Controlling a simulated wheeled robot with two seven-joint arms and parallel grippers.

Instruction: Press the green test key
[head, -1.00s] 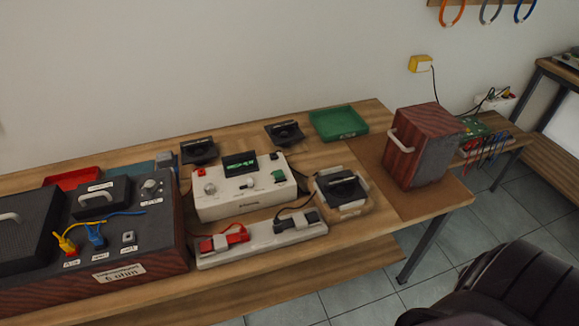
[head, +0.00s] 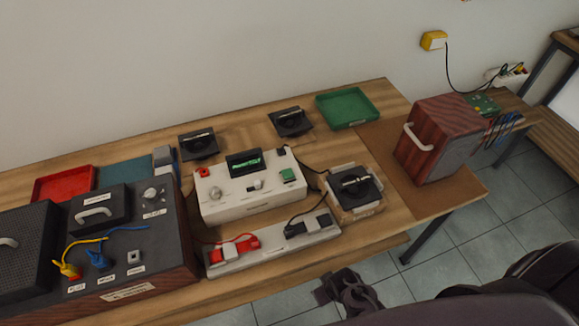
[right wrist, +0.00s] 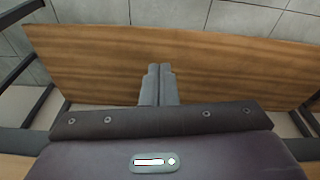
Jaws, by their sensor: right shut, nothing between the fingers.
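The white tester (head: 222,206) stands mid-bench, with a lit green display (head: 245,162), a red button (head: 204,172) and knobs. My right gripper (head: 345,288) is low in the head view, in front of the bench's front edge and well apart from the key. In the right wrist view its two grey fingers (right wrist: 160,72) are together with nothing between them, against a wooden board. My left gripper is not in view.
A white strip (head: 275,250) with red and black clips lies in front of the tester. A black speaker part on a tan block (head: 340,210) is right of the tester. A wooden box (head: 436,140) stands further right. A dark grey case (head: 120,245) is at left.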

